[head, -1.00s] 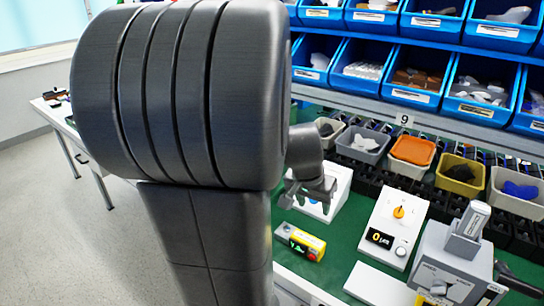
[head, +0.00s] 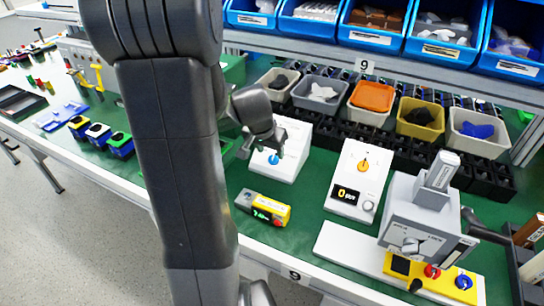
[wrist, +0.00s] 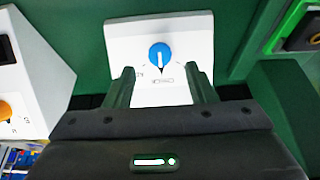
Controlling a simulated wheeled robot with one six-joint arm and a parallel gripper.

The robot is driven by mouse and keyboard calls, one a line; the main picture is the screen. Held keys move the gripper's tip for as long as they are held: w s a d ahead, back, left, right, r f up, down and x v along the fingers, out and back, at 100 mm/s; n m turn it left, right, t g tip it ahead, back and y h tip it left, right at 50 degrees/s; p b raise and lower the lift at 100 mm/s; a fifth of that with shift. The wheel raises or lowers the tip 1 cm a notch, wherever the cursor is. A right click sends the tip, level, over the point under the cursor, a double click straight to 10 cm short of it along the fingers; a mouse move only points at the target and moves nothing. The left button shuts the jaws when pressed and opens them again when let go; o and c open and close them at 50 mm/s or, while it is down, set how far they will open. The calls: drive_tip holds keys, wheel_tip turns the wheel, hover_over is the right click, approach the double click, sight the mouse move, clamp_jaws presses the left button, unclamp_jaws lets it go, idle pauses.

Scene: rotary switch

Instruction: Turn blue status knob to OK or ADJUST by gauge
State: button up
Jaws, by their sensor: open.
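The blue status knob (wrist: 160,56) sits on a sloped white panel (wrist: 120,38) in the wrist view. Its white pointer line points down in that picture, towards small printed labels too blurred to read surely. My gripper (wrist: 160,72) is open, its two fingers apart on either side below the knob and not touching it.
Right of the knob box in the head view stands a white box with an orange knob (head: 363,165) and a dark display. A grey switch unit (head: 415,225) is farther right. Several small bins stand behind. My arm covers part of the table's left side.

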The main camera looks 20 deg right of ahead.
sight(273, 158)
drive_tip(key=shift+x, duration=2.1)
drive_tip(key=c, duration=1)
